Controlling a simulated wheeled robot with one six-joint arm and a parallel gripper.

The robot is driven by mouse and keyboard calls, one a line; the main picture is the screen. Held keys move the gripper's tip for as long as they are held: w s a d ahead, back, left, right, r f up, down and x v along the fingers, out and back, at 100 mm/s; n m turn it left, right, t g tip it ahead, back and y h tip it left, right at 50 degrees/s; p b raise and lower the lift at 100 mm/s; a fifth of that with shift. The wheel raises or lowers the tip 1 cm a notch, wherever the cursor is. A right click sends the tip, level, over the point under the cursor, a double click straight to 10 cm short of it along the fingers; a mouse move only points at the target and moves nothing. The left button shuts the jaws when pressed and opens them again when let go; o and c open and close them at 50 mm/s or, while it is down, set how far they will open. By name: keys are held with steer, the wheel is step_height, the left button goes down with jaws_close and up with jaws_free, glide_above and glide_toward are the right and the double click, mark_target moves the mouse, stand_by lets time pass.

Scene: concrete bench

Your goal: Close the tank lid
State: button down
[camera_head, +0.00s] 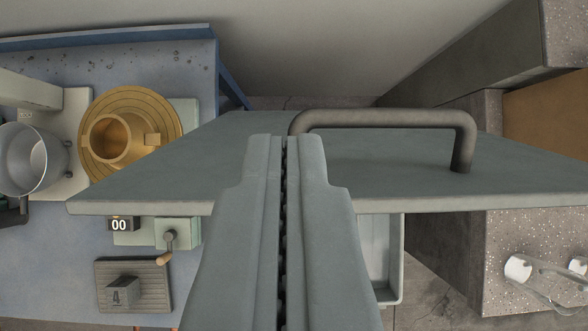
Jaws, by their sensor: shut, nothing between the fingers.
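The tank lid (400,178) is a flat grey-green plate that spans the middle of the view, with a dark bar handle (385,118) on its upper right face. Below the lid, to the right of my gripper, part of a pale grey tank (397,290) shows, with its inside visible. The rest of the tank is hidden by the lid and my gripper. My gripper (285,140) is shut and empty. Its fingertips overlap the middle of the lid, just left of the handle's left end; I cannot tell whether they touch it.
On the left, a blue bench (60,255) carries a brass ring-shaped part (90,120), a metal cup (30,165), a crank box (178,233) and a block (122,291) on a ribbed plate. A speckled stone counter (515,235) with clear glassware (545,275) stands on the right.

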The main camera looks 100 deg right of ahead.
steer(key=f, duration=0.5)
steer(key=shift+w+a, duration=0.2)
steer(key=shift+w, duration=0.15)
steer(key=shift+s+d+f, duration=0.25)
steer(key=shift+s+f, duration=0.1)
steer(key=shift+s, duration=0.2)
steer(key=shift+s, duration=0.15)
